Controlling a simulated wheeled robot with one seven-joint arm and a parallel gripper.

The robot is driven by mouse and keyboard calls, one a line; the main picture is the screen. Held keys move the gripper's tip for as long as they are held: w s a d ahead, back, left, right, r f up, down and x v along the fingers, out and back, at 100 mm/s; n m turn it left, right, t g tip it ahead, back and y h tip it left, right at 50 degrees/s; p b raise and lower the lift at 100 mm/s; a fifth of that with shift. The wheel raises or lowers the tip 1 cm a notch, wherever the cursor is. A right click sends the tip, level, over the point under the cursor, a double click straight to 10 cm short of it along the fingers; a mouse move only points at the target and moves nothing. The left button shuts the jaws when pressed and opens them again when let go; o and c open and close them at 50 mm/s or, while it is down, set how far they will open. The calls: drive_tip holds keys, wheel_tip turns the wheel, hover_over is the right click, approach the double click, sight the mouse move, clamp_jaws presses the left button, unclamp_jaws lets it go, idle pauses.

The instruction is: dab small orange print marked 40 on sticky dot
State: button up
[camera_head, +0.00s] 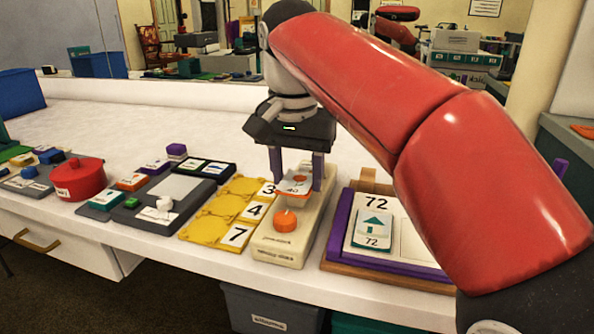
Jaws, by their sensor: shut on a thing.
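The small print marked 40 (294,185), white with orange, is between the two fingers of my gripper (297,182). My gripper is shut on it and points down. The print is over the far half of a long cream block (262,247), which has an orange knob (285,221) on its near half. I cannot tell whether the print touches the block. No sticky dot can be made out; the print and fingers hide part of the block's top.
A yellow tray (196,226) with cards 3, 4 and 7 stands close on the left. A purple-edged board (338,226) with 72 cards is on the right. A red lidded pot (78,182) and dark trays stand further left. The white table (125,103) is clear behind.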

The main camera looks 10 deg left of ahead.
drive_tip(key=shift+f, duration=0.6)
idle(1.9)
drive_tip(key=shift+r, duration=0.1)
wheel_tip(320, 180, up, 2)
drive_tip(key=p, duration=0.2)
drive_tip(key=shift+r+p, duration=0.25)
drive_tip(key=shift+p, duration=0.1)
drive_tip(key=shift+r+p, duration=0.35)
drive_tip(key=shift+r, duration=1.35)
